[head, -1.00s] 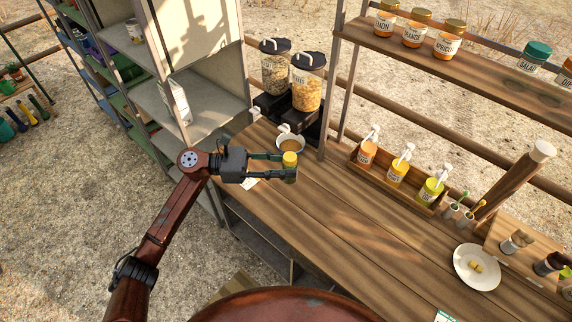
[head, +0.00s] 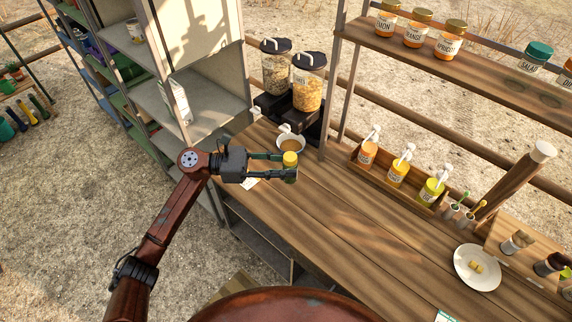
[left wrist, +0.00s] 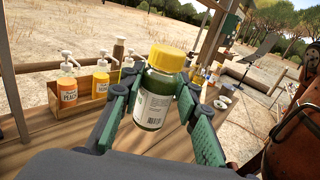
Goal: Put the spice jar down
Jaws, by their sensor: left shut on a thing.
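The spice jar (head: 290,172) is a small jar with a yellow lid and green contents. It also shows upright and large in the left wrist view (left wrist: 155,100), with a white barcode label. My left gripper (head: 283,168) is shut on it, with green finger pads on both sides. The jar is over the left end of the wooden counter (head: 320,210), in front of a bowl. I cannot tell whether its base touches the counter. My right gripper is not in view.
A bowl (head: 291,145) of brown contents stands just behind the jar. Two cereal dispensers (head: 308,88) are behind it. Pump bottles in a wooden tray (head: 376,172) stand to the right. A white plate (head: 478,267) lies further right. The counter's middle is clear.

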